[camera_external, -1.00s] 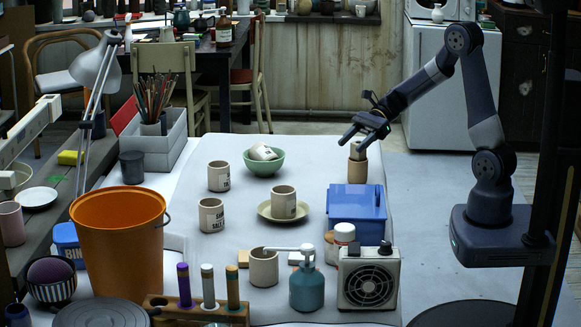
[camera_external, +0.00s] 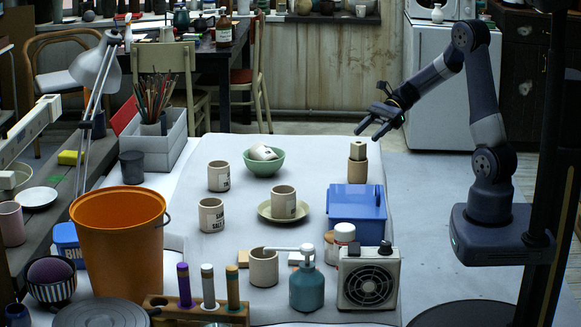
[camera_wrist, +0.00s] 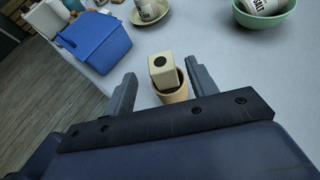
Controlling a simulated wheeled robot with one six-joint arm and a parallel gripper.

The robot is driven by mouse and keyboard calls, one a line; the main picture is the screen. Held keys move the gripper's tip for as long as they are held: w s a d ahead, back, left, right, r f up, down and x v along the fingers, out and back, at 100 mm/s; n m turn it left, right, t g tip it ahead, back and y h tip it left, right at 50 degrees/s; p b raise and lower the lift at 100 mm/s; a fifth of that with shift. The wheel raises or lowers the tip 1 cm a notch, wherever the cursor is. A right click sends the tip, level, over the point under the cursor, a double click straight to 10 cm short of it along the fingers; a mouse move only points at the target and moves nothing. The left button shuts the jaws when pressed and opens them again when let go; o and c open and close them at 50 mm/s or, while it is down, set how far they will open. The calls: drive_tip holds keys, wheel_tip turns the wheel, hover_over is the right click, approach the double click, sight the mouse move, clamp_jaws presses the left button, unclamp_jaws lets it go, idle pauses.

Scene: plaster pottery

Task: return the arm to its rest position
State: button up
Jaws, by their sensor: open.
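My gripper (camera_external: 374,125) is open and empty, raised above the right edge of the table, on the near side of my arm's reach. In the wrist view my gripper's two fingers (camera_wrist: 162,88) are spread apart.
A blue box (camera_external: 356,208) stands in front of the cup. A green bowl (camera_external: 263,164) holds a tipped mug, and a saucer (camera_external: 263,212) holds an upright one. A small fan heater (camera_external: 368,279) and a teal bottle (camera_external: 307,288) are nearer.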

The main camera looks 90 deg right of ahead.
sight(356, 143)
drive_tip(key=x, duration=0.7)
drive_tip(key=shift+b, duration=0.3)
drive_tip(key=shift+w+a+r, duration=0.15)
drive_tip(key=shift+w+a, duration=0.05)
wheel_tip(356, 143, up, 10)
drive_tip(key=p, duration=0.2)
drive_tip(key=w+n+g+y, duration=0.1)
drive_tip(key=w+n, duration=0.1)
drive_tip(key=w, duration=1.4)
drive_tip(key=w+a+f+n+g+y, duration=0.1)
drive_tip(key=w+a+f, duration=0.5)
drive_tip(key=w+a, duration=0.2)
drive_tip(key=w+a+f+n+g+b, duration=0.1)
drive_tip(key=w+a+f+g, duration=0.1)
drive_tip(key=w+a+f, duration=0.4)
drive_tip(key=shift+w+a+f+y, duration=0.2)
drive_tip(key=shift+w+a+y, duration=0.2)
drive_tip(key=shift+w+a, duration=1)
drive_tip(key=shift+w+d, duration=0.25)
drive_tip(key=shift+d, duration=0.05)
